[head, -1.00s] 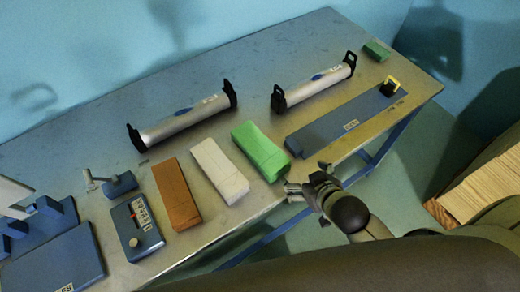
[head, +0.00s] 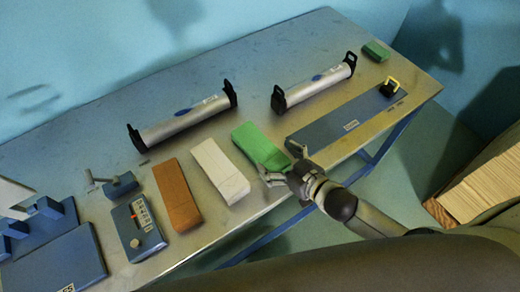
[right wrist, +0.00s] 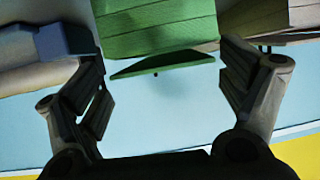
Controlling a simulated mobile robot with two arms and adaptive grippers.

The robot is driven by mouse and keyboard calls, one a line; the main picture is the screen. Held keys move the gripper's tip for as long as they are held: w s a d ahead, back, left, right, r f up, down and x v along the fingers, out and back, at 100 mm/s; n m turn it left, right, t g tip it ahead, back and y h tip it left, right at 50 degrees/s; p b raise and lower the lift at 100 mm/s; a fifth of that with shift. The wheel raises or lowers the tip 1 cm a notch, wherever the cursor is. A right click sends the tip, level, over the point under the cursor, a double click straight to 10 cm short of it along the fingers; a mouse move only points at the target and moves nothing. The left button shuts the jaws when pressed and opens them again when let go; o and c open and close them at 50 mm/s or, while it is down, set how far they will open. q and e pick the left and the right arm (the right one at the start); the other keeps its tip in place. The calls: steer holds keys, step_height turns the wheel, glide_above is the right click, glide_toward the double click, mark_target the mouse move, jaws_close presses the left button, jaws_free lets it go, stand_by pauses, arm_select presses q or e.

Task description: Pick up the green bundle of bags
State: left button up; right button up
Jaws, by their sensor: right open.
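The green bundle of bags (head: 257,144) lies on the metal table, to the right of a white bundle (head: 220,170) and a brown bundle (head: 177,194). My right gripper (head: 283,165) is open at the bundle's near end, with its fingertips close to the two sides of that end. In the right wrist view the green bundle (right wrist: 155,27) is at the top centre, beyond and between the two open fingers (right wrist: 165,92). Nothing is held between them. Whether a finger touches the bundle I cannot tell. My left gripper is not in view.
A long blue plate (head: 345,127) lies close to the right of the gripper. Two silver rollers with black end brackets (head: 185,118) (head: 315,83) stand behind. A small green block (head: 376,50) is at the far right corner.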

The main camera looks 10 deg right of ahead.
mark_target(260, 148)
steer(key=shift+a+p+x, duration=0.15)
steer(key=shift+p+x, duration=0.2)
steer(key=shift+x, duration=1.3)
steer(key=shift+a+p+x, duration=0.15)
steer(key=shift+p+x, duration=0.2)
steer(key=shift+x, duration=1.3)
steer(key=shift+s+r, duration=0.15)
steer(key=shift+r, duration=0.05)
steer(key=shift+c, duration=0.4)
steer(key=c, duration=1.2)
